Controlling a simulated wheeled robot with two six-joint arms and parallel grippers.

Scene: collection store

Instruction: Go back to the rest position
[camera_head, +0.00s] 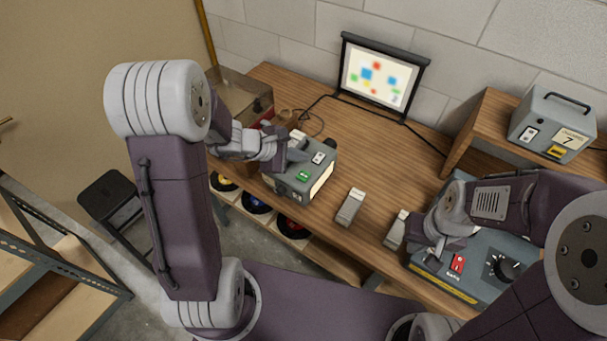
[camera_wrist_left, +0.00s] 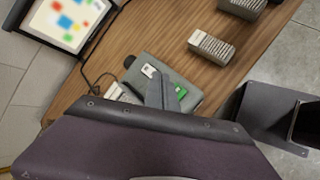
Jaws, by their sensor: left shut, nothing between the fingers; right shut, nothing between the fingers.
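My left arm reaches in from the left, and its gripper (camera_head: 302,150) is shut and empty. It is above or beside a grey box (camera_head: 318,178) with a green button and a lit front. In the left wrist view the shut fingers (camera_wrist_left: 160,92) overlap the same grey box (camera_wrist_left: 188,94); I cannot tell whether they touch it. My right gripper (camera_head: 438,248) is shut and empty, over the left part of a blue-grey device (camera_head: 480,285) with a red switch and a black knob. My right arm hides part of that device.
The wooden bench (camera_head: 380,180) carries a screen (camera_head: 380,75) at the back and two small grey-white blocks (camera_head: 350,207) (camera_head: 397,230). A raised shelf (camera_head: 480,120) at right holds a handled grey box (camera_head: 553,125). A black stool (camera_head: 110,195) and a rack (camera_head: 60,260) stand left.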

